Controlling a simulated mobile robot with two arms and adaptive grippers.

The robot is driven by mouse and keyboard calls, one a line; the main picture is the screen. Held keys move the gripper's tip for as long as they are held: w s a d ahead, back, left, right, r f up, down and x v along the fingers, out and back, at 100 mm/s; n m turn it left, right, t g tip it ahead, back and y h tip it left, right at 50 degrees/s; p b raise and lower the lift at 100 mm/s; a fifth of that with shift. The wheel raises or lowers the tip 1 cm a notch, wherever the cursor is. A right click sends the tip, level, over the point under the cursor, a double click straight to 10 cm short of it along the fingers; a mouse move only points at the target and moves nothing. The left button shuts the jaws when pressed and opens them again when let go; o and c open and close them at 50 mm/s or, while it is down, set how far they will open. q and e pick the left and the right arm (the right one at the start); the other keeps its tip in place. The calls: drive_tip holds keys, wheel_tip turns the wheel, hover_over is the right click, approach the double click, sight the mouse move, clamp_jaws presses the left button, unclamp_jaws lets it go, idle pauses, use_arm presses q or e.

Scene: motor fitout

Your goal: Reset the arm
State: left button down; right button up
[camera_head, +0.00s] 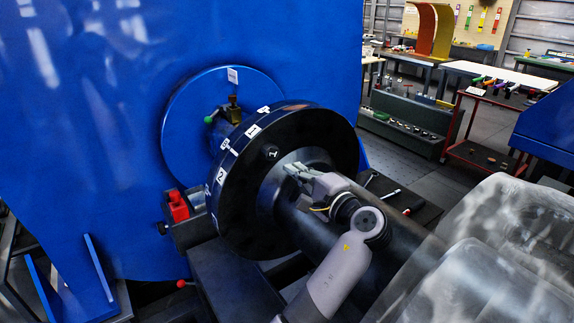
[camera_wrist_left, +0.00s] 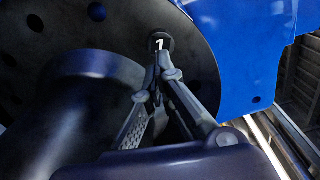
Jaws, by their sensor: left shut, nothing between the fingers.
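My left gripper (camera_head: 292,170) is in front of the black flange disc (camera_head: 306,124) of the motor, close to the dark shaft that comes out of it. In the left wrist view the two fingers of the left gripper (camera_wrist_left: 161,72) come together at their tips, with nothing between them. The tips are just below a black bolt head marked 1 (camera_wrist_left: 160,42) on the disc; I cannot tell whether they touch it. My left arm reaches in from the bottom of the head view. My right gripper is not in view.
A large blue housing (camera_head: 90,110) fills the left. A red block (camera_head: 178,207) sits on a bracket beside the disc. Clear plastic-like shapes (camera_head: 500,240) stand at the lower right. A red cart (camera_head: 487,130) and benches are behind, with open floor between.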

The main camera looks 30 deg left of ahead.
use_arm(q)
drive_tip(key=s+d+f+n+h, duration=0.1)
drive_tip(key=s+f+h, duration=0.4)
drive_tip(key=f, duration=0.6)
drive_tip(key=s+d+f+h, duration=0.1)
drive_tip(key=s+f+h, duration=0.2)
drive_tip(key=s+f, duration=0.65)
drive_tip(key=s+d+f+n+g+h, duration=0.2)
drive_tip(key=s+d+f+h, duration=0.25)
drive_tip(key=s, duration=0.45)
drive_tip(key=s+d+f+n+g+h, duration=0.1)
drive_tip(key=s+d+f+g+h, duration=0.1)
drive_tip(key=s+d+f+h, duration=0.5)
wheel_tip(320, 180, down, 23)
drive_tip(key=s+a+y, duration=0.1)
drive_tip(key=s+y, duration=0.2)
drive_tip(key=s+a+f+g, duration=0.2)
drive_tip(key=s+a+f, duration=0.1)
drive_tip(key=s+f, duration=1.4)
drive_tip(key=shift+a+f, duration=0.15)
drive_tip(key=shift+a, duration=0.05)
